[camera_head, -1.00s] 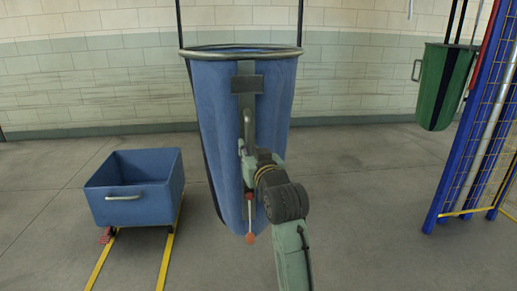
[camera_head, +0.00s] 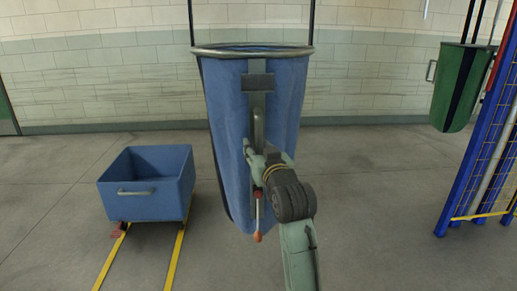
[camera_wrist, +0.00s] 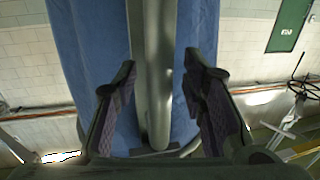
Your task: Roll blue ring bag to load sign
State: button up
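The blue bag (camera_head: 225,110) with a metal ring rim hangs upright from two dark straps in the middle of the head view. A grey upright handle (camera_head: 259,125) runs down its front, below a dark plate. It also fills the middle of the wrist view as a grey bar (camera_wrist: 152,75) on blue cloth (camera_wrist: 90,50). My gripper (camera_wrist: 158,78) is at the handle, one finger on either side. Gaps show between the fingers and the bar, so it looks open around it. My arm hides the lower front of the bag. No readable load sign is in view.
A blue bin (camera_head: 148,190) stands on yellow floor rails (camera_head: 173,262) at left. A green bag (camera_head: 458,90) hangs at far right, behind a blue and yellow rack (camera_head: 480,160). The wrist view shows a green panel (camera_wrist: 290,28) with a small unreadable label. Floor between bag and rack is clear.

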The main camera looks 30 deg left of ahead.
jog(key=v, duration=1.2)
dwell(1.0)
